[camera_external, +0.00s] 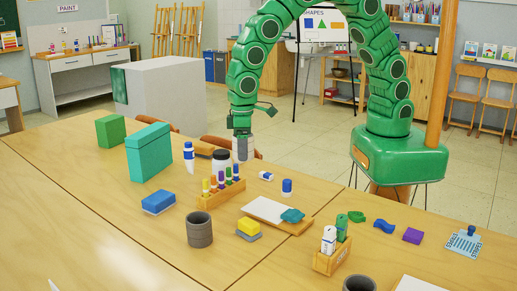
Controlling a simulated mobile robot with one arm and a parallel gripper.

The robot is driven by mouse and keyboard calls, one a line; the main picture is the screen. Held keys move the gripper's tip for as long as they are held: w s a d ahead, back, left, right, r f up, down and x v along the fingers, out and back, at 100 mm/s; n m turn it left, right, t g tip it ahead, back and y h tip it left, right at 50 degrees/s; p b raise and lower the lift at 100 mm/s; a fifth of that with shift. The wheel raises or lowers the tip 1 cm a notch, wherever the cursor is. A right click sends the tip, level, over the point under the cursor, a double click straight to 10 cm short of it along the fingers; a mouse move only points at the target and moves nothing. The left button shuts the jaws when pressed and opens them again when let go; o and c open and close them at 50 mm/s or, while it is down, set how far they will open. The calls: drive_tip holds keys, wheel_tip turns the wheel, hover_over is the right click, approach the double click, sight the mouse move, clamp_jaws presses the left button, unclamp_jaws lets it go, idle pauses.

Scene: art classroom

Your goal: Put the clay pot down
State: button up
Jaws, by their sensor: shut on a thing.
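My gripper (242,135) is at the end of the green arm, pointing down over the far part of the wooden table. It is shut on a small grey cylinder, which I take to be the clay pot (243,150). The pot hangs upright, just right of a white jar with a dark lid (221,162). I cannot tell how far its underside is above the table (120,215). The fingertips are small and dark, and their contact with the pot is hard to make out.
A rack of coloured tubes (221,190) stands in front of the jar. A white glue bottle (189,158) and teal box (148,152) are left. The left front table is mostly clear.

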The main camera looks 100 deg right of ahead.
drive_tip(key=s+a+n, duration=0.7)
drive_tip(key=s+a, duration=0.8)
drive_tip(key=a, duration=0.3)
drive_tip(key=s+a+n, duration=0.4)
drive_tip(key=s, duration=0.6)
drive_tip(key=s+a+n, duration=0.4)
drive_tip(key=s+a, duration=0.1)
drive_tip(key=s, duration=0.5)
hover_over(375, 265)
drive_tip(key=f, duration=0.9)
drive_tip(key=shift+s+d, duration=0.2)
drive_tip(key=shift+w+a+f, duration=0.15)
drive_tip(key=shift+a+f, duration=0.1)
drive_tip(key=shift+f, duration=1.65)
